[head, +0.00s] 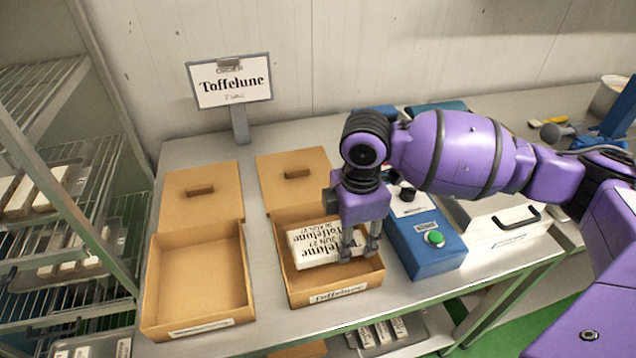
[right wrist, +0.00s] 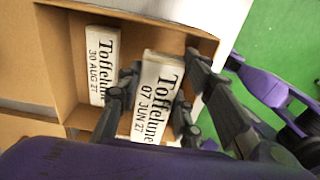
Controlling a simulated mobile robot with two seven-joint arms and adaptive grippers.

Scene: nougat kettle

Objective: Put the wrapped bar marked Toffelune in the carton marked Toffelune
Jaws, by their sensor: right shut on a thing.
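My right gripper (head: 358,248) is shut on a white wrapped bar (head: 318,256) with black Toffelune lettering. In the right wrist view the gripper (right wrist: 155,88) has a finger on each side of this bar (right wrist: 150,105), which reads Toffelune 07 JUN 27. The bar is over or inside the open cardboard carton (head: 300,294) labelled Toffelune; I cannot tell whether it touches the bottom. A second white bar (right wrist: 96,62), reading Toffelune 30 AUG 27, lies in the carton beside it. My left gripper is not in view.
An empty carton (head: 152,295) with an unreadable label stands to the left. A blue box with a green button (head: 434,238) stands close on the right. An order sign (head: 233,82) reading Toffelune stands behind. A wire rack (head: 70,215) is at far left.

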